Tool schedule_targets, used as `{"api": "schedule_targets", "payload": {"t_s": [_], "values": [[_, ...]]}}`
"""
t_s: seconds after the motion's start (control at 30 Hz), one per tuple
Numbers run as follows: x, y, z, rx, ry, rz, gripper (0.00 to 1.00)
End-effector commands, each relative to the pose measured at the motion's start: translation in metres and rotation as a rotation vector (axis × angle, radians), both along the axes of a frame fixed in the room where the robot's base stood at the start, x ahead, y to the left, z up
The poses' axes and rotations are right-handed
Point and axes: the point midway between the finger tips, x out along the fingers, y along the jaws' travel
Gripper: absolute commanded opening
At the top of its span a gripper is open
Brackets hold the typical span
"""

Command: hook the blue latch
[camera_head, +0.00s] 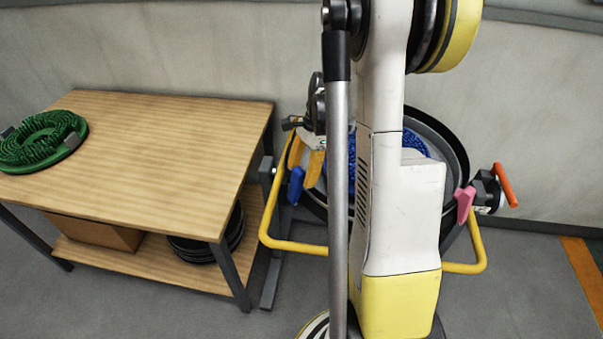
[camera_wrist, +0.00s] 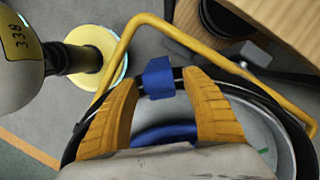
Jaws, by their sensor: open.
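The blue latch (camera_head: 296,185) hangs on the near left side of the round dark-rimmed tank (camera_head: 455,150), inside the yellow tube frame (camera_head: 268,215). In the wrist view the blue latch (camera_wrist: 158,78) sits at the tank's black rim. My gripper (camera_wrist: 160,78) is open, with one yellow finger on each side of the latch in the picture. A gap shows between the latch and each finger. In the head view my gripper (camera_head: 304,168) is at the tank's left rim, just beside the latch. My arm hides the tank's middle.
A wooden table (camera_head: 160,150) with a green round brush (camera_head: 42,140) stands left, with a box (camera_head: 95,232) and black discs (camera_head: 210,240) on its lower shelf. A pink latch (camera_head: 464,204) and an orange handle (camera_head: 506,186) are on the tank's right. A wall stands behind.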

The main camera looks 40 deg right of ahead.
Motion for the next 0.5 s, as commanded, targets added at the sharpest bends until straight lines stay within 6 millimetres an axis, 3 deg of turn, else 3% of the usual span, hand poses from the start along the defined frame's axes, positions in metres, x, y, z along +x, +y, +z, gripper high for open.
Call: {"api": "schedule_targets", "payload": {"t_s": [0.17,0.5], "values": [[-0.002,-0.007,0.025,0.000,0.000,-0.002,0.56],[-0.006,-0.026,0.094,0.000,0.000,-0.002,0.56]]}}
